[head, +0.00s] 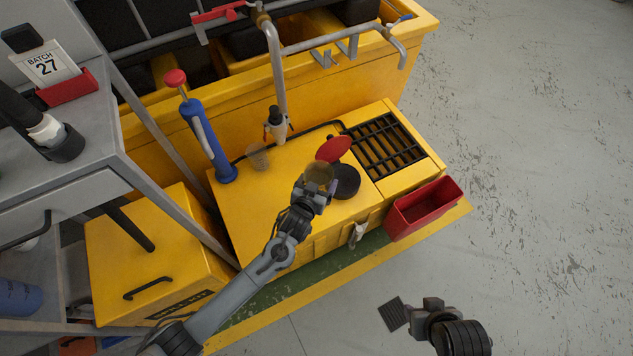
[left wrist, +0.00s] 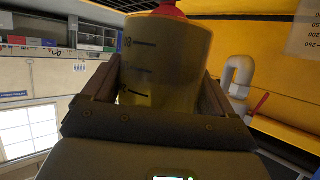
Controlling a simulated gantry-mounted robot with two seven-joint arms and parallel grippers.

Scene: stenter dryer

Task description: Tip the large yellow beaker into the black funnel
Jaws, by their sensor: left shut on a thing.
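My left gripper (head: 316,196) is shut on a yellow-tinted, see-through beaker (head: 319,174) above the yellow machine top. In the left wrist view the beaker (left wrist: 163,62) sits between the two jaws and shows dark graduation marks. Its tilt is hard to judge, and its lower part is hidden there. The black funnel (head: 346,182) is the round black piece just right of the beaker in the head view. A red round lid (head: 334,149) stands behind it. My right gripper (head: 412,311) is over the floor at the bottom right, apart from everything; its jaw gap is unclear.
A small clear beaker (head: 257,156) stands on the machine top near a blue pump (head: 207,140) and a pipe tap (head: 277,122). A black grate (head: 382,144) and a red tray (head: 424,208) lie to the right. The grey floor (head: 540,160) at right is clear.

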